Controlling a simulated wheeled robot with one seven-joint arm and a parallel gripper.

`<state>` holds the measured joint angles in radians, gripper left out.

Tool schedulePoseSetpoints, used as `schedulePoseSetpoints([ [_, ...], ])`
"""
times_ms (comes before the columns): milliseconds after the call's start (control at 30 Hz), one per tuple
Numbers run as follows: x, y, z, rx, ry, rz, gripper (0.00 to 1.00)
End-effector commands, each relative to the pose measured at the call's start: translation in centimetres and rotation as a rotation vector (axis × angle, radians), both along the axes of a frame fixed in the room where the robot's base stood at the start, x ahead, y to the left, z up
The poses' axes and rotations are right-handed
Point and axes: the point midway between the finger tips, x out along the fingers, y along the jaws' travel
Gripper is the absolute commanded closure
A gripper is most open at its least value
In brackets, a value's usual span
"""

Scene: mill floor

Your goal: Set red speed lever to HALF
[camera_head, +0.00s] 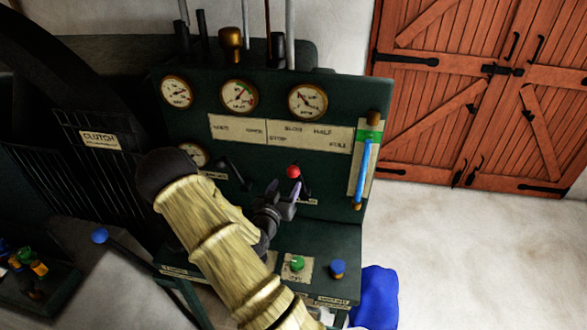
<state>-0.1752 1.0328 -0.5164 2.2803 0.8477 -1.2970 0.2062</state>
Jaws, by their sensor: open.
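The red speed lever (293,171) has a round red knob and stands on the front of the dark green control panel (225,125). A pale label plate (310,136) above it reads SLOW and HALF on top, with STOP and FULL lower down. Which mark the lever is set at I cannot tell from this angle. My gripper (284,194) is open, just below and left of the red knob, with its fingers pointing up toward it. They look apart from the knob, though any contact at the lever's shaft is hard to judge. My arm hides part of the panel's lower left.
A black lever (236,174) stands left of the red one. Round gauges (239,96) line the panel top. A gauge tube (363,170) is at right. A green button (297,263) and a blue knob (338,268) sit on the ledge below. Open floor lies right.

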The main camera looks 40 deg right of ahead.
Motion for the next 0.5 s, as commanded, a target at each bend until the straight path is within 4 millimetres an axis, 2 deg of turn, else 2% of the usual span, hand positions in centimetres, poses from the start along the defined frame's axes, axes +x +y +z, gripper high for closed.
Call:
schedulePoseSetpoints([
  [300, 2.8, -4.8, 0.3, 0.0, 0.0, -0.001, 0.42],
  [500, 3.8, -6.4, 0.1, 0.0, 0.001, 0.0, 0.42],
])
